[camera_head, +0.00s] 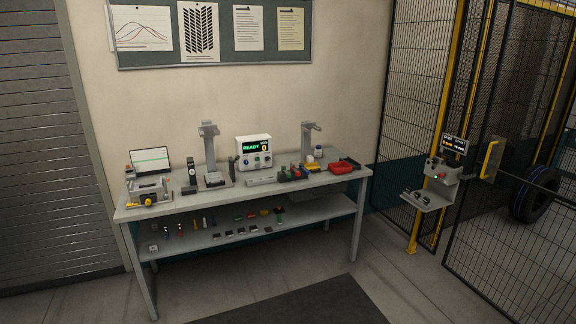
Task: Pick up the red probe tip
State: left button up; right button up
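A grey workbench (240,190) with a lower shelf (310,220) stands against the wall, a few steps away. Several small items lie on the lower shelf, and a small red one (264,212) sits right of its middle. Other small red-marked pieces stand near the shelf's left end. They are too small to tell which, if any, is the red probe tip. Neither of my grippers is in view.
On the bench top are a laptop-like screen (149,161), a grey stand (209,150), a READY display box (253,151) and a red tray (343,165). A dark mat (300,305) lies in front. Mesh fencing (425,90) and a tyre (533,196) are at right.

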aim_at(298, 174)
jog(key=i, duration=2.3)
